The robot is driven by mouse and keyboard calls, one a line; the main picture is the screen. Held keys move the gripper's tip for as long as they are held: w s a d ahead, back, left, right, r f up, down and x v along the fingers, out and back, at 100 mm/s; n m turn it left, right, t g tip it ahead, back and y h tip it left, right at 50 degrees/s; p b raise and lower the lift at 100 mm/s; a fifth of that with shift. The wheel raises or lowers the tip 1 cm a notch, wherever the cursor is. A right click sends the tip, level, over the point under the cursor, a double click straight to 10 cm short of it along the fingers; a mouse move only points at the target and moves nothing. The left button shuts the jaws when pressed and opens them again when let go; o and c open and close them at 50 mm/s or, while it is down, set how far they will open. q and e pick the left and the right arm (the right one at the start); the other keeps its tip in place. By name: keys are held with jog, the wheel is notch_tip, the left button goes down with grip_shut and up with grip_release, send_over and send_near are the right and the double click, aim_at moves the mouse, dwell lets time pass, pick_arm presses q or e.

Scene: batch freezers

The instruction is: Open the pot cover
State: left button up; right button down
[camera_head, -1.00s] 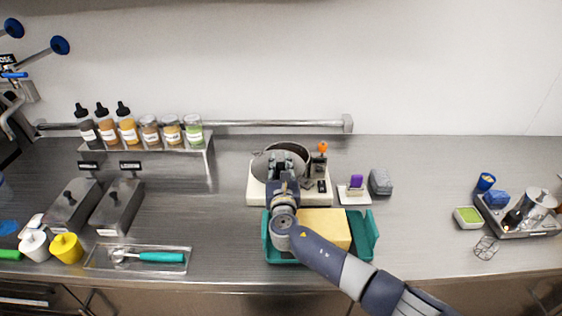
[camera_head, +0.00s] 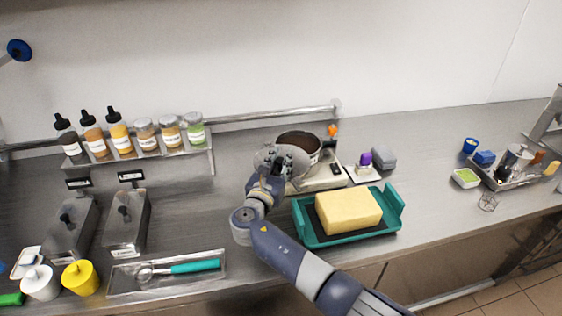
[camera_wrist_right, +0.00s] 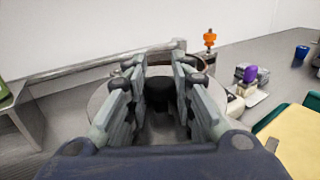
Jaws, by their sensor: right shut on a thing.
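The pot (camera_head: 300,142) stands on a white cooker base (camera_head: 322,182) near the back of the counter, and its dark inside shows. The round grey pot cover (camera_head: 263,158) is at the pot's front left and overlaps its rim in the head view. I cannot tell whether they touch. My right gripper (camera_head: 280,161) is shut on the cover's knob. In the right wrist view the dark knob (camera_wrist_right: 159,92) sits between the fingers, with the cover's edge (camera_wrist_right: 98,101) around it. My left gripper is not in view.
A teal tray with a yellow block (camera_head: 348,210) stands to the right of my right arm. A spice shelf (camera_head: 150,160), metal bins (camera_head: 127,222) and a scoop tray (camera_head: 120,283) are at left. Bare counter (camera_head: 190,225) lies left of the gripper.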

jog(key=shift+d+f, duration=0.1)
jog(key=shift+f, duration=0.25)
jog(key=shift+s, duration=0.1)
jog(key=c, duration=1.4)
grip_release()
jog(key=shift+c, duration=0.2)
jog(key=shift+o, duration=0.4)
jog(key=shift+s+r, duration=0.1)
jog(key=shift+r, duration=0.1)
jog(key=shift+s+a, duration=0.2)
jog(key=shift+s, duration=0.05)
jog(key=v, duration=0.6)
jog(key=shift+s, duration=0.4)
jog(key=shift+r, duration=0.1)
